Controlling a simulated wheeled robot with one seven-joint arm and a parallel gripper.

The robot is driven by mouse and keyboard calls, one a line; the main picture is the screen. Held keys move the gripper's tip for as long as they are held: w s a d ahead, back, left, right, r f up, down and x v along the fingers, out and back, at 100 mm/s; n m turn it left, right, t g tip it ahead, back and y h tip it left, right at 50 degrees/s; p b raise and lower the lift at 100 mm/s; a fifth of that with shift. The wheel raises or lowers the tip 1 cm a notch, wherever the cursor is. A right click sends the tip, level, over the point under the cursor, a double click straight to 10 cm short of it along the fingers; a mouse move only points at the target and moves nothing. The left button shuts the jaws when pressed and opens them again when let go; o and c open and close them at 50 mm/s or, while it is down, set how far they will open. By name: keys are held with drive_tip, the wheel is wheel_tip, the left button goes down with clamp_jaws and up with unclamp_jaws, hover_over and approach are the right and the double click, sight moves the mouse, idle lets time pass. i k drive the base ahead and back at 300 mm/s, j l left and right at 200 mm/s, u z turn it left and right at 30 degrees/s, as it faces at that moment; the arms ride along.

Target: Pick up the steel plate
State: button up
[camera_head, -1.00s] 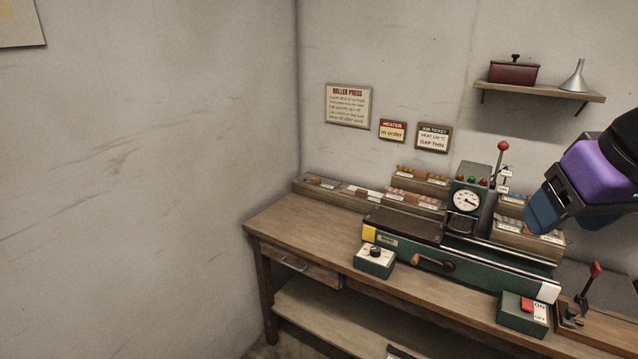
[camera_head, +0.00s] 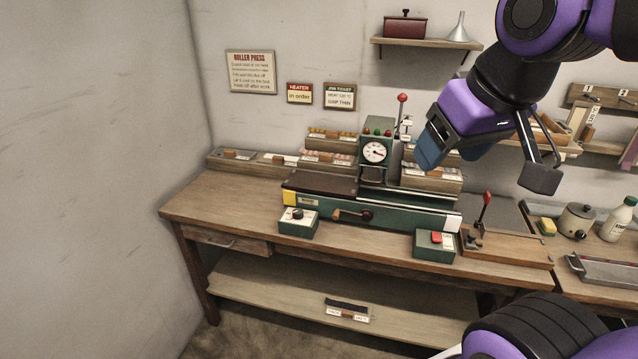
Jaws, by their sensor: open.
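My gripper (camera_head: 484,166) is open and empty, high in front of the press at the upper right. I cannot clearly pick out the steel plate. A flat grey sheet-like surface (camera_head: 505,212) lies on the bench behind the red lever, and a shallow metal tray (camera_head: 607,268) lies at the far right; I cannot tell whether either is the plate. The green roller press (camera_head: 400,212) stands mid-bench with a dark flat bed (camera_head: 325,185) at its left.
The wooden bench (camera_head: 222,205) is bare at its left end. Control boxes (camera_head: 298,222) (camera_head: 434,246) stand at its front. A red lever (camera_head: 486,208), a pot (camera_head: 577,221) and a white bottle (camera_head: 618,218) stand to the right. A small labelled rack (camera_head: 348,311) lies on the lower shelf.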

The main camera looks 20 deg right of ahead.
sight(221, 153)
drive_tip(key=i+j+z, duration=0.1)
drive_tip(key=i+j, duration=0.35)
drive_tip(key=j, duration=0.15)
drive_tip(key=i+j+z, duration=0.15)
drive_tip(key=i+j, duration=0.25)
drive_tip(key=j, duration=0.2)
drive_tip(key=i+j+z, duration=0.15)
drive_tip(key=j, duration=0.2)
drive_tip(key=i+j, duration=0.25)
drive_tip(key=i+j+z, duration=0.15)
drive_tip(key=j, duration=0.3)
drive_tip(key=i+j, duration=0.2)
drive_tip(key=j, duration=0.15)
drive_tip(key=z, duration=0.05)
